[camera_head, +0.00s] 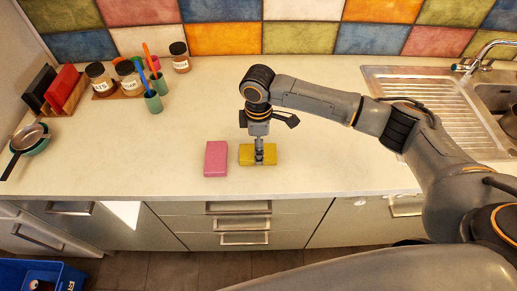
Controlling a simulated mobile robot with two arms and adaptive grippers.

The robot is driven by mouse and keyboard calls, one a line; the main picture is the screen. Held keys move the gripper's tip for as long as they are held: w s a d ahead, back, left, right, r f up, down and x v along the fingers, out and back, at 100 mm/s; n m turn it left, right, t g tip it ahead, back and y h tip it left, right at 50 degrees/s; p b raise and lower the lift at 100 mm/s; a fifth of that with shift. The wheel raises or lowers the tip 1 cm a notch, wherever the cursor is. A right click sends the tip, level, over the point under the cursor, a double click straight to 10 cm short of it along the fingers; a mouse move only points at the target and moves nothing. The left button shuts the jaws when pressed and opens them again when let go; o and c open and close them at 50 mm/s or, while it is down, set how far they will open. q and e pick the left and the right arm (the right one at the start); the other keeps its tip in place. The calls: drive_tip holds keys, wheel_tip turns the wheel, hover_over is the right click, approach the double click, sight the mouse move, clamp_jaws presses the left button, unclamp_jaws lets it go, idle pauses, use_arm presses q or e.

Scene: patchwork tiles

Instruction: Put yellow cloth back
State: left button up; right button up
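The yellow cloth (245,155) is a small folded rectangle lying on the pale countertop (330,120). My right gripper (259,158) points straight down over the middle of the cloth, with its fingertips at the cloth. The fingers look close together, but whether they hold the cloth is too small to tell. A pink block-shaped cloth (216,158) lies just to the left, close beside the yellow one. My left gripper is not in view.
A sink with a drainer (420,100) and tap is at the right. Spice jars (100,78), a green cup (153,101) with utensils, a rack with red and black boards (65,90) and pans (30,138) stand at the left. The counter's middle is mostly clear.

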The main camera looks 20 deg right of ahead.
wheel_tip(320, 180, up, 10)
drive_tip(key=b, duration=0.2)
drive_tip(key=shift+f, duration=0.15)
idle(0.4)
